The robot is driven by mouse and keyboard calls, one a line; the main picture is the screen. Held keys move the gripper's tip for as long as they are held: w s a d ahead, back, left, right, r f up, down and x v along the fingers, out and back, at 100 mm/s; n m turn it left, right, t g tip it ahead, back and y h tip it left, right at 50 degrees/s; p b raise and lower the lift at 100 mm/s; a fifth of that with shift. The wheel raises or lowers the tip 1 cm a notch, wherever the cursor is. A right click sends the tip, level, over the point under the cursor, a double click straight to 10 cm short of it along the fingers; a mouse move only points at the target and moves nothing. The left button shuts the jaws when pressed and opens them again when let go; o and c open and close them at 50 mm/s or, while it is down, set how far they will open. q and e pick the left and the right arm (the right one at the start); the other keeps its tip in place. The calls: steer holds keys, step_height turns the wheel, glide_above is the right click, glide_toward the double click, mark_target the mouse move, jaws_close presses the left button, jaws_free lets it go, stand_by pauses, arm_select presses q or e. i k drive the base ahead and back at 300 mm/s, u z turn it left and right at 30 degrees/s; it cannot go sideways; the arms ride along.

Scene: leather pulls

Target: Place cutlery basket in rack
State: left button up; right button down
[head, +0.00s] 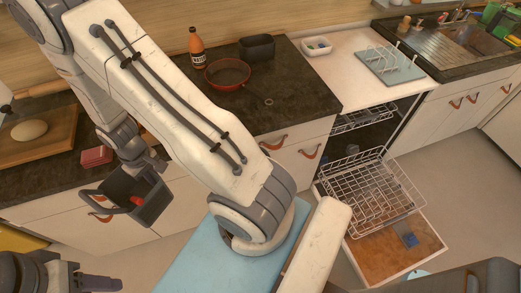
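The cutlery basket (155,207) is a dark grey open box with a loop handle at its left. It hangs in the air in front of the left counter drawers, and a small red-orange thing shows inside it. My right gripper (147,171), reaching across the picture, appears closed on the basket's upper rim; its fingertips are partly hidden. The rack (370,190) is a white wire lower rack, pulled out above the open dishwasher door at the right, well apart from the basket. My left gripper (97,280) is low at the bottom left, its fingers not clear.
The dishwasher door (395,250) lies open with a brown inner face. An upper wire rack (362,119) sits above the lower one. The dark counter (290,92) holds a red pan (228,74), a bottle (196,48) and a dark container (257,47). Floor right of the door is clear.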

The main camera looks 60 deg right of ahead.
mark_target(399, 203)
steer(key=u, duration=0.6)
steer(key=k, duration=2.85)
steer(key=u, duration=1.65)
steer(key=k, duration=2.65)
steer(key=u, duration=1.45)
